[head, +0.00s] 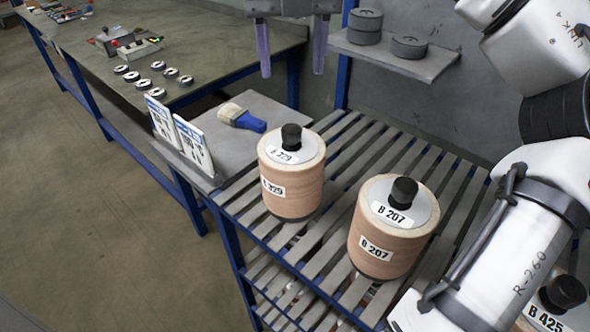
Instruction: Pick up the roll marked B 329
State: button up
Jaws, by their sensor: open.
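A tan roll (292,205) with a black knob stands upright on the slatted rack, left of the middle roll. Its labels end in 29; the first digit is small and hard to read, but it fits B 329. My gripper (291,70) is open at the top of the view, with its two purple fingers apart and pointing down. It is empty and apart from the roll, which shows below it in the picture. The roll's top and knob are unobstructed.
A roll marked B 207 (385,245) stands to the right, and one marked B 425 (545,318) is partly hidden at the lower right. A brush (243,118) and white cards (195,146) are at left. Grey discs (409,47) sit on a shelf (425,68) behind.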

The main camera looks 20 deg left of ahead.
send_over(292, 128)
notch_tip(292, 128, down, 6)
jog(key=shift+r, duration=0.1)
jog(key=shift+f+p, duration=0.35)
jog(key=shift+f, duration=2.25)
grip_shut()
jog(key=shift+r, duration=0.15)
